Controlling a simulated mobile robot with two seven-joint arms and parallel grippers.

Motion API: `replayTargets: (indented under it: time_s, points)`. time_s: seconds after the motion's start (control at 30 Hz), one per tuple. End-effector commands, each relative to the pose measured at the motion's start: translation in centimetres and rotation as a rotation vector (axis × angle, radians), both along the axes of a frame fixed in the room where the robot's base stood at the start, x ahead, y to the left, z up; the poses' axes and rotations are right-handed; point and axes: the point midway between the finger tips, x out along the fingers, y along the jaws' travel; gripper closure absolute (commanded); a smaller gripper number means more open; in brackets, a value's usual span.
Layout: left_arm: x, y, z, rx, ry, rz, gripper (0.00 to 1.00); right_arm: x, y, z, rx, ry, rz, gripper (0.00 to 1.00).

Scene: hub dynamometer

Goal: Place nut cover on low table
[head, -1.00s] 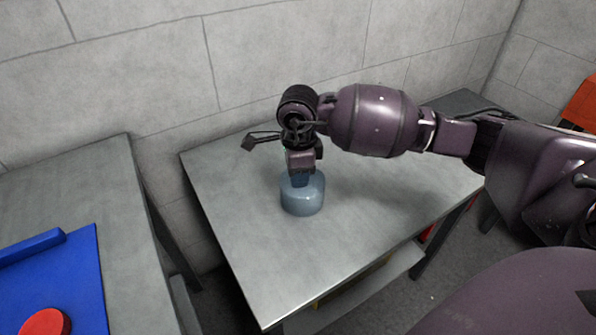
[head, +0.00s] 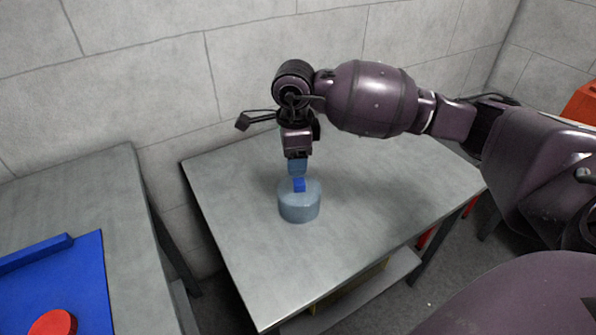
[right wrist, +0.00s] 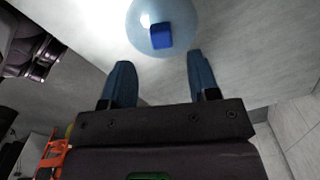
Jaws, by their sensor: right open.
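The nut cover (head: 299,205) is a translucent pale blue-grey round cap with a small blue block-like grip on its top. It stands upright on the grey metal low table (head: 365,225). In the right wrist view the cover (right wrist: 180,35) lies just beyond the fingertips, with its blue grip between their lines. My right gripper (head: 298,172) points down above the cover. Its two blue fingers are apart and empty in the right wrist view (right wrist: 160,72), clear of the cover's body. My left gripper is not in view.
Another grey table (head: 75,190) stands at the left, with a blue tray or mat (head: 80,275) and a red round object (head: 54,323) on it. A gap separates the two tables. A block wall (head: 250,75) rises behind. The low table's front is clear.

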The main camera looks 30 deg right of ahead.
Motion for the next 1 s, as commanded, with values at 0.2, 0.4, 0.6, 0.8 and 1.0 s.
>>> replayTargets:
  time_s: [0.2,0.4,0.6,0.8,1.0]
  points:
    - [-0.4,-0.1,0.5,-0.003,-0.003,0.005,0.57,0.0,0.0,3.6,0.000,-0.004,-0.001,0.45]
    - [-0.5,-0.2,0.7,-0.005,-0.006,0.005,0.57,0.0,0.0,4.6,0.000,0.000,-0.001,0.45]
    - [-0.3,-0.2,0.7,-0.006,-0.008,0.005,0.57,0.0,0.0,4.6,0.000,0.002,-0.001,0.45]
    - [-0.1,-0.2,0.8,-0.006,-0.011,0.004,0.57,0.0,0.0,4.6,0.000,0.001,-0.001,0.45]
    - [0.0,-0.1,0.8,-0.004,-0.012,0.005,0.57,0.0,0.1,4.6,0.002,0.000,-0.007,0.45]
